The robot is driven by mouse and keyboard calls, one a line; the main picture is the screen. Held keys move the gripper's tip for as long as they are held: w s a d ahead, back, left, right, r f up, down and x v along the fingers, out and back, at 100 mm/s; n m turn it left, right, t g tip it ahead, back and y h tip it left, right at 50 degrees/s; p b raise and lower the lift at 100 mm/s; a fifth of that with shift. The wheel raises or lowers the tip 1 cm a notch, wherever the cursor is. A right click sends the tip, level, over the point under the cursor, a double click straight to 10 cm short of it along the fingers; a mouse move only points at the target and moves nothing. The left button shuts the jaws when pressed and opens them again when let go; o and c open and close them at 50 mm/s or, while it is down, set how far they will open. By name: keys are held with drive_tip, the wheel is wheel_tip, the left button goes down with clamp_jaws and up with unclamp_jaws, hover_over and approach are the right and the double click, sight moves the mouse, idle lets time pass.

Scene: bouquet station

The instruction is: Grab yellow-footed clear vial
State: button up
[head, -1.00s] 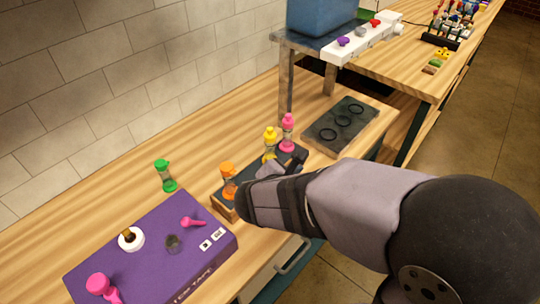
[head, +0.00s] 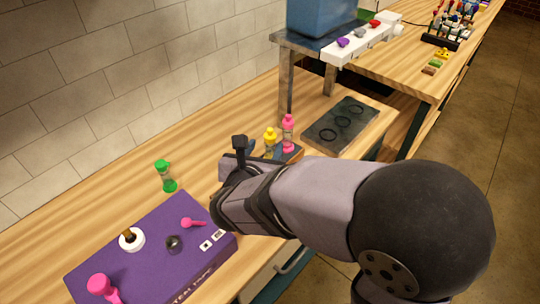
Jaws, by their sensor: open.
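One dark finger sticks up; the other is hard to make out. No vial shows between the fingers, and I cannot tell whether the gripper touches anything.
A pink vial (head: 288,133) stands just right of the yellow one. A green vial (head: 166,176) stands alone at left. A purple box (head: 150,255) with small pink pieces lies in front. A dark plate with rings (head: 340,125) lies at right.

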sight(269, 139)
drive_tip(key=x, duration=0.1)
drive_tip(key=p+x, duration=0.1)
drive_tip(key=x, duration=0.1)
drive_tip(key=shift+w+d+r, duration=0.1)
drive_tip(key=shift+w, duration=0.25)
drive_tip(key=shift+w+d+f, duration=0.15)
drive_tip(key=shift+w+f, duration=0.15)
drive_tip(key=shift+w, duration=0.35)
clamp_jaws()
drive_tip(key=shift+r, duration=0.1)
